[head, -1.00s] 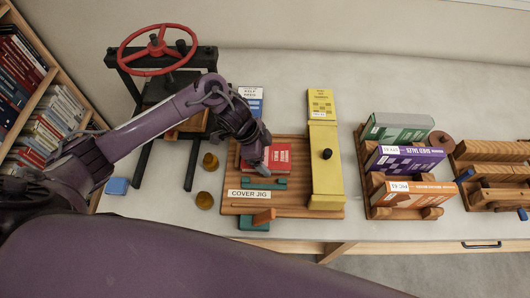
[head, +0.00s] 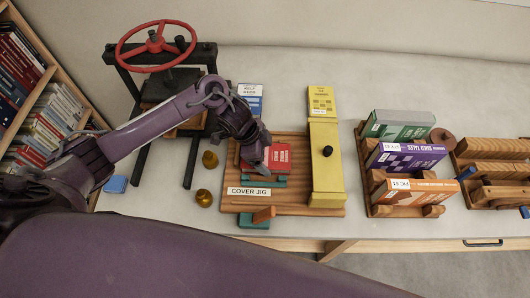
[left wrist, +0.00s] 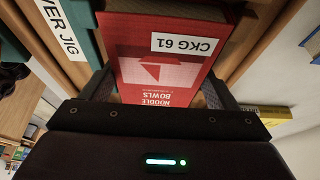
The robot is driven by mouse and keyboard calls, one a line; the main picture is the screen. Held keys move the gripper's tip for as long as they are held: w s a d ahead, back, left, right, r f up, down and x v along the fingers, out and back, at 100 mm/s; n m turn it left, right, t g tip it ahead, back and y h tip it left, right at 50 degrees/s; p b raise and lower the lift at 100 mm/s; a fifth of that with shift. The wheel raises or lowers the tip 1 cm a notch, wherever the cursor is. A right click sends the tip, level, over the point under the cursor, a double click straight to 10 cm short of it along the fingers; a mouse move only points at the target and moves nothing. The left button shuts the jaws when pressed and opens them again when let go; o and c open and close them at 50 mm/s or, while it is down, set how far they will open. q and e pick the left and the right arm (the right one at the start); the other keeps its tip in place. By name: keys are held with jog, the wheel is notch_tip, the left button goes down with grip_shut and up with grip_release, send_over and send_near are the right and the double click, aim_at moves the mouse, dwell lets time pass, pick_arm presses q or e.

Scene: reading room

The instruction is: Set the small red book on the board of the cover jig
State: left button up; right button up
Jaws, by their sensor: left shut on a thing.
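The small red book (head: 280,157) with a "CKG 61" label lies flat over the wooden board (head: 294,203) of the cover jig, left of its yellow bar (head: 326,163). My left gripper (head: 262,167) is shut on the book. In the left wrist view the red cover (left wrist: 160,70) sits between the two fingers (left wrist: 160,90), with the wooden board around it. I cannot tell whether the book touches the board. Teal pieces (head: 262,181) of the jig lie just in front of the book. My right gripper is not in view.
A press with a red wheel (head: 157,46) stands left, beside two brass knobs (head: 204,199). A blue-and-white book (head: 250,97) and a yellow book (head: 320,98) lie behind the jig. A wooden rack (head: 373,191) with green, purple and orange books stands right.

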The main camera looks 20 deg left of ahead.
pick_arm(q)
jog(key=shift+f, duration=0.15)
dwell(0.8)
jog(key=o, duration=1.1)
jog(key=shift+c, duration=0.2)
jog(key=shift+w+r+p, duration=0.25)
jog(key=shift+r+p, duration=0.5)
jog(key=shift+r, duration=0.1)
jog(key=shift+s+r+p, duration=0.2)
jog(key=shift+r+p, duration=0.85)
jog(key=shift+p, duration=0.15)
notch_tip(320, 180, up, 5)
jog(key=p, duration=0.5)
jog(key=shift+r, duration=0.15)
